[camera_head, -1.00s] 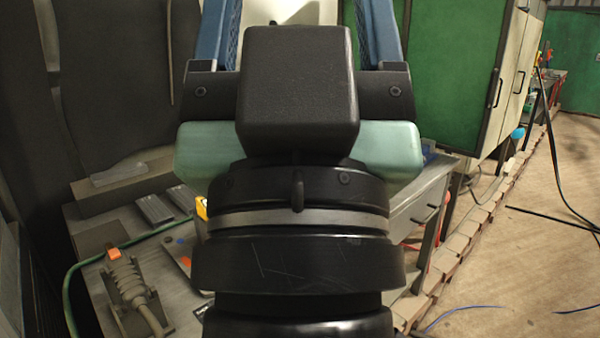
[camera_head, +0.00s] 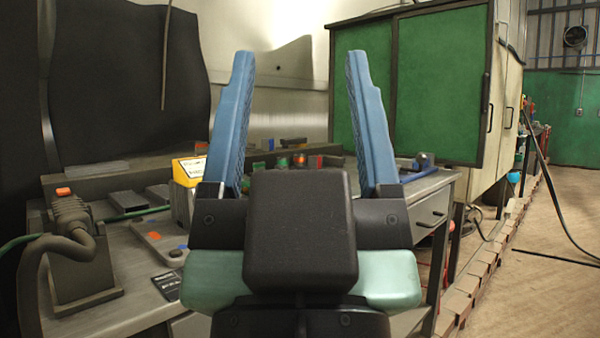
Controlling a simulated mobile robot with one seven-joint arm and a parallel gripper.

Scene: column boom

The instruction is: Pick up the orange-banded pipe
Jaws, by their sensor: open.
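My gripper (camera_head: 301,62) is open, with its two blue fingers pointing up and well apart and nothing between their tips. It stands in front of the grey workbench (camera_head: 115,315). I cannot pick out an orange-banded pipe with certainty. A small orange-red item (camera_head: 300,159) shows on the bench between the fingers' lower parts, too small and partly hidden to name. A grey fixture (camera_head: 72,245) with a thick curved hose and an orange top stands at the bench's left end. My gripper's body hides part of the bench.
A yellow-and-white box (camera_head: 187,171) stands just left of my gripper. Dark metal blocks (camera_head: 126,201) lie farther left, near a green hose (camera_head: 20,241). A green-doored cabinet (camera_head: 437,85) rises behind on the right. The floor (camera_head: 560,250) at far right is mostly open, with a black cable.

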